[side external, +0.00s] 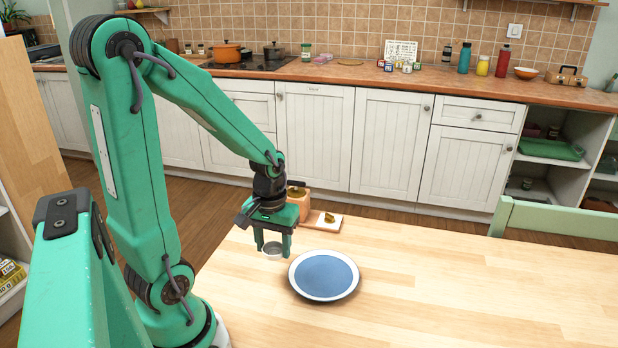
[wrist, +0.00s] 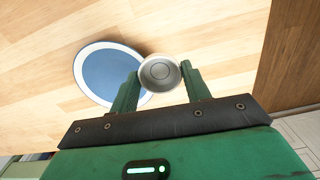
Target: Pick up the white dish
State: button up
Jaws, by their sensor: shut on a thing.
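The white dish is a small round bowl-like piece (wrist: 160,72), seen in the wrist view between my two green fingers. It also shows in the side view (side external: 272,251), below my gripper. My gripper (side external: 273,243) points down, shut on the dish with a finger on either side of it. In the wrist view my gripper's fingertips (wrist: 160,76) flank the dish. I cannot tell for sure whether the dish is clear of the table.
A blue plate with a white rim (side external: 323,275) lies on the wooden table (side external: 470,290), just right of my gripper. Behind my gripper stand a wooden block (side external: 299,204) and a small board with a yellowish item (side external: 323,221). The table's right side is clear. A green chair back (side external: 560,219) stands beyond it.

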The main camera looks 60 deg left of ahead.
jog(key=shift+w+d+r, duration=0.1)
jog(key=shift+d+r, duration=0.35)
jog(key=shift+d, duration=0.3)
jog(key=shift+w+d+r, duration=0.1)
jog(key=shift+d+r, duration=0.4)
jog(key=shift+d, duration=0.3)
jog(key=shift+w+d+r, duration=0.1)
jog(key=shift+d+r, duration=0.35)
jog(key=shift+d, duration=0.3)
jog(key=w+a, duration=0.7)
jog(key=w, duration=0.3)
jog(key=shift+w+n, duration=0.3)
jog(key=shift+w, duration=0.1)
jog(key=shift+a, duration=0.15)
jog(key=a+f, duration=0.2)
jog(key=a, duration=0.1)
jog(key=a+f, duration=0.2)
jog(key=a, duration=0.2)
jog(key=s+a+f, duration=0.1)
jog(key=a+f, duration=0.1)
jog(key=a, duration=0.2)
jog(key=shift+a+f, duration=0.2)
jog(key=shift+f, duration=0.2)
jog(key=shift+f, duration=2)
